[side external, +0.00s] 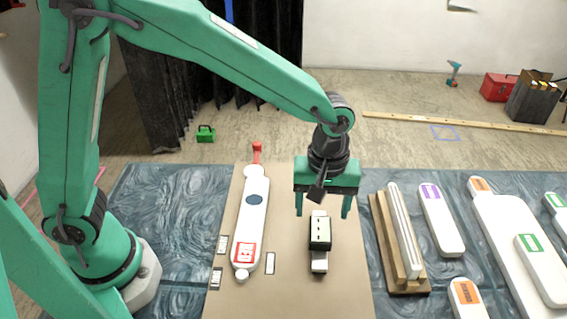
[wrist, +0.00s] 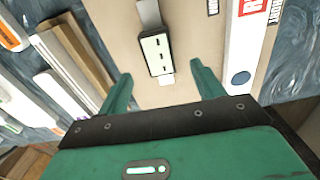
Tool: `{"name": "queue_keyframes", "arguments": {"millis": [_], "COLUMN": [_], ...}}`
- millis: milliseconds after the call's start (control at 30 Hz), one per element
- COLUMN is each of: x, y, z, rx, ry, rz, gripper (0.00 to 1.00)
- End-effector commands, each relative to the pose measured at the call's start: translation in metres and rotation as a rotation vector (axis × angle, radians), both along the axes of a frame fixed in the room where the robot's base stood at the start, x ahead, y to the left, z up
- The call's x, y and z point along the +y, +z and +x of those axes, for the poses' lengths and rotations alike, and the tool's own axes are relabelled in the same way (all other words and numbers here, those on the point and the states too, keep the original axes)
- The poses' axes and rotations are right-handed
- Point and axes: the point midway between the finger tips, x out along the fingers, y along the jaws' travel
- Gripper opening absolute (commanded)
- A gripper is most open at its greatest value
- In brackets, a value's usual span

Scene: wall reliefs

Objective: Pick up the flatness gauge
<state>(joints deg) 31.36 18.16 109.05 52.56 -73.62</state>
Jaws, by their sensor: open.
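A small white device with a black-sided block and a narrow bar, which I take as the flatness gauge (side external: 319,233), lies on the tan board (side external: 285,290). In the wrist view the gauge (wrist: 156,52) shows a pale face with several dark marks, and its bar sticks out at both ends. My gripper (side external: 322,213) is open and empty, pointing down above the gauge's far end. In the wrist view the fingers (wrist: 161,70) stand apart, one toward each side of the gauge, with gaps on both sides. I see no contact.
A long white piece with a red label (side external: 250,225) lies left of the gauge on the board. White bars on a wooden rack (side external: 400,240) stand to the right. Several white labelled pieces (side external: 440,220) lie farther right. Bare board surrounds the gauge.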

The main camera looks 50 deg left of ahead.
Motion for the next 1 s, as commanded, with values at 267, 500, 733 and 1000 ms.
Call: {"name": "queue_keyframes", "arguments": {"millis": [267, 500, 733, 1000], "x": [-0.003, -0.003, -0.003, -0.003], "y": [-0.005, -0.023, -0.029, -0.043], "z": [0.0, 0.0, 0.0, -0.001], "rx": [0.004, 0.006, 0.003, 0.006], "ry": [0.01, 0.009, 0.008, 0.008], "rz": [0.003, 0.003, 0.002, 0.004], "gripper": [0.67, 0.67, 0.67, 0.67]}}
